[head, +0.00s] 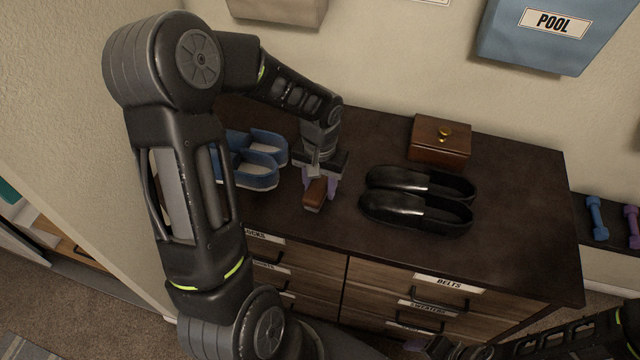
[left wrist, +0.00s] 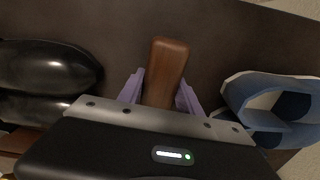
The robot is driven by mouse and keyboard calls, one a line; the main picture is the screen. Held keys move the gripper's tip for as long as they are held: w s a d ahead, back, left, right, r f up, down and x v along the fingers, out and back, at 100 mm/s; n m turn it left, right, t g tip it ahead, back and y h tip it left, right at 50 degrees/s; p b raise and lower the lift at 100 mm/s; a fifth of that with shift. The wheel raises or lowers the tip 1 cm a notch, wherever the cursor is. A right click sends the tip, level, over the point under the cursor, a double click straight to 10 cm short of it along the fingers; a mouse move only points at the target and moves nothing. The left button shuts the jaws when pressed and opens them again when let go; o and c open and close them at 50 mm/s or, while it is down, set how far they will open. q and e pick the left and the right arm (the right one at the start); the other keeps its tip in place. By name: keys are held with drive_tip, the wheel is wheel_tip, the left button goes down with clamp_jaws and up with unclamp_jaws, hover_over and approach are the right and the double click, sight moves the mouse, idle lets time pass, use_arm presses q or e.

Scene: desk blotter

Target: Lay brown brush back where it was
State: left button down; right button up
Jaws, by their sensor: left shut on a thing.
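The brown brush (head: 315,194) is between the purple fingers of my left gripper (head: 318,184), over the dark dresser top near its front edge. In the left wrist view the brush (left wrist: 167,72) shows its brown wooden back between the two purple fingertips (left wrist: 160,92). My left gripper is shut on it. The head view does not clearly show whether the brush touches the dresser top (head: 520,200). My right arm (head: 590,335) shows at the lower right, with its gripper (head: 440,346) low in front of the dresser, only partly in view.
Black shoes (head: 415,212) stand right of the brush, and blue shoes (head: 255,165) stand left of it. A brown wooden box (head: 440,142) is at the back. The right part of the dresser top is clear. A blue POOL bin (head: 550,38) hangs on the wall.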

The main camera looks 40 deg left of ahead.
sight(318, 182)
use_arm(q)
drive_tip(key=shift+f+b, duration=0.6)
drive_tip(key=shift+f, duration=0.05)
drive_tip(key=c, duration=0.8)
unclamp_jaws()
drive_tip(key=shift+r, duration=0.1)
drive_tip(key=shift+r+p, duration=0.65)
drive_tip(key=shift+p, duration=0.05)
wheel_tip(318, 182, up, 7)
drive_tip(key=shift+a+r+b, duration=0.1)
drive_tip(key=shift+r+b, duration=0.05)
drive_tip(key=shift+b, duration=0.6)
